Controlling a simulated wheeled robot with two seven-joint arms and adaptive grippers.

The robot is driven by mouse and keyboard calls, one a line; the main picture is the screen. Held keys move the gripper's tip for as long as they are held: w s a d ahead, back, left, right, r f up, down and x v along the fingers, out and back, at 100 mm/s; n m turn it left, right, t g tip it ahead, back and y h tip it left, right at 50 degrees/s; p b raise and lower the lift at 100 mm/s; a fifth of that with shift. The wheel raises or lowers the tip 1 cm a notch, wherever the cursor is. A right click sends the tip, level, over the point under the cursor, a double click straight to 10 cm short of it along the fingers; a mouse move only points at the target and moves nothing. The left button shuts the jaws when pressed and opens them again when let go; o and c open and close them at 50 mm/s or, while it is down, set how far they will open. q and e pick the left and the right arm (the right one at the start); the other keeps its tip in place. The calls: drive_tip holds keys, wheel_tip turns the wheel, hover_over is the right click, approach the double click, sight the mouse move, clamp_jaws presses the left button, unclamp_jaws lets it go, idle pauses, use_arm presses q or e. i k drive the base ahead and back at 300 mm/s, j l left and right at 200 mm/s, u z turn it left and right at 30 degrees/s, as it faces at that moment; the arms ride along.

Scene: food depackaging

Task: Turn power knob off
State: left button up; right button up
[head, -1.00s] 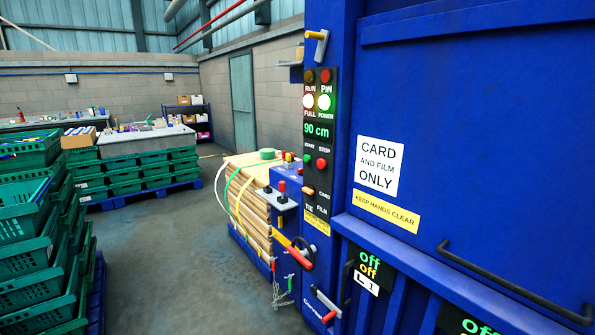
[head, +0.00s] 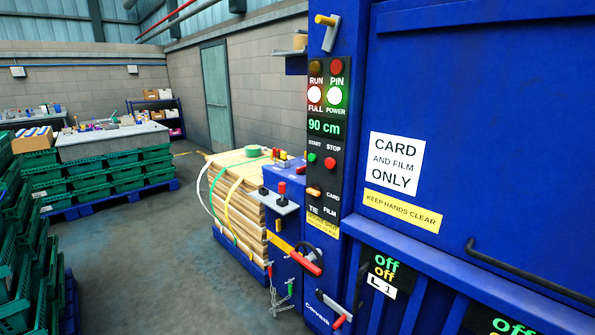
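A blue baler carries a black control panel (head: 325,150) at the centre. The POWER lamp (head: 335,96) glows white with a green rim, and the FULL lamp (head: 314,95) glows white with a red rim. The display (head: 324,127) reads 90 cm. No knob is clearly labelled as the power knob. An orange selector (head: 313,192) sits beside the word CARD. A grey handle with a yellow end (head: 327,20) is above the panel. Green START (head: 312,157) and red STOP (head: 330,162) buttons are below the display. Neither gripper is in view.
A strapped stack of cardboard (head: 238,200) stands left of the panel, beside a blue unit with a red-topped lever (head: 282,189). A dark wheel with a red handle (head: 306,262) juts out below. Green crates (head: 15,250) stand at left; the floor (head: 150,245) between is open.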

sight(301, 170)
drive_tip(key=i+j+z, duration=0.45)
drive_tip(key=j, duration=0.15)
drive_tip(key=i+j+z, duration=0.2)
drive_tip(key=j+z, duration=0.2)
drive_tip(key=j, duration=0.25)
